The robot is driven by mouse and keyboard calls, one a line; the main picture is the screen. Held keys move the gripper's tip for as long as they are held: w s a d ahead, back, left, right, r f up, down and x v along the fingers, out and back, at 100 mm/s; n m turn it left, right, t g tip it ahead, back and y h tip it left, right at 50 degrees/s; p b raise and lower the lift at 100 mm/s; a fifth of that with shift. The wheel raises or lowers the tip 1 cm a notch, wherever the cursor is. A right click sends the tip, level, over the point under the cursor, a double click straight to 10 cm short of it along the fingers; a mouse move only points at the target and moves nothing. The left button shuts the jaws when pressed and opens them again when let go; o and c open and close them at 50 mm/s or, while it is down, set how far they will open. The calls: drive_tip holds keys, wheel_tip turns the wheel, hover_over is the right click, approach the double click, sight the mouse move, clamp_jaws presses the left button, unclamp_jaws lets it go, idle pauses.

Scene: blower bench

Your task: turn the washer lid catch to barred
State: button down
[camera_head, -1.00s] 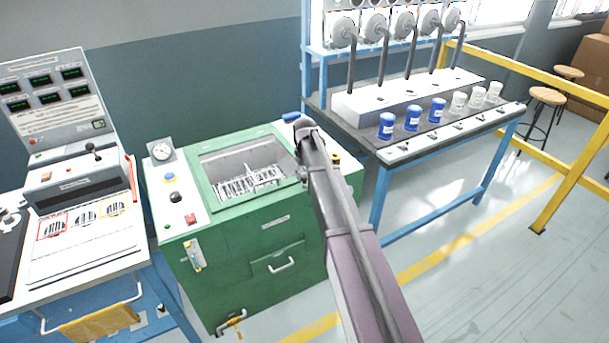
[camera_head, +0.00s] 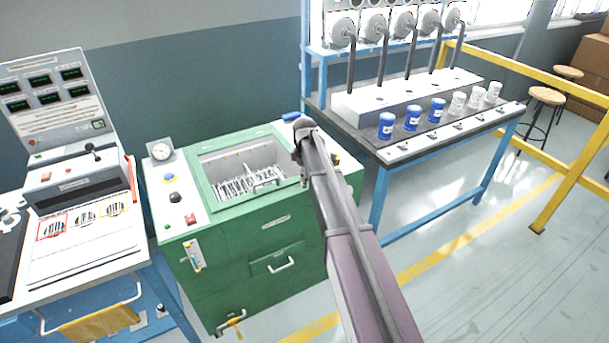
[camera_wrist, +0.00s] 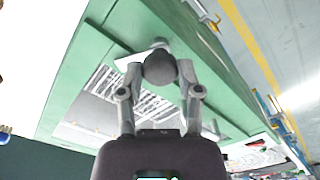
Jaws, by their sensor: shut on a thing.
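The green washer (camera_head: 240,240) stands in the middle of the head view. Its top opening shows a metal rack (camera_head: 250,182) inside. In the wrist view my gripper (camera_wrist: 161,72) has its two fingers on either side of a dark round knob (camera_wrist: 160,66), shut on it. The knob sits by the washer's green rim (camera_wrist: 92,52), beside the opening; I take it for the lid catch. A pale piece shows just behind it. In the head view my arm hides the knob, and I cannot read any barred mark or the catch's angle.
A round gauge (camera_head: 160,150) and a red button (camera_head: 190,218) are on the washer's left top. A control desk (camera_head: 85,240) stands left. A blue-framed bench (camera_head: 440,140) with blue and clear jars is close on the right. A yellow rail (camera_head: 560,150) stands beyond.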

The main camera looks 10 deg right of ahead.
drive_tip(key=n, duration=0.5)
drive_tip(key=shift+n, duration=0.4)
drive_tip(key=shift+c, duration=1.4)
unclamp_jaws()
drive_tip(key=shift+m, duration=0.3)
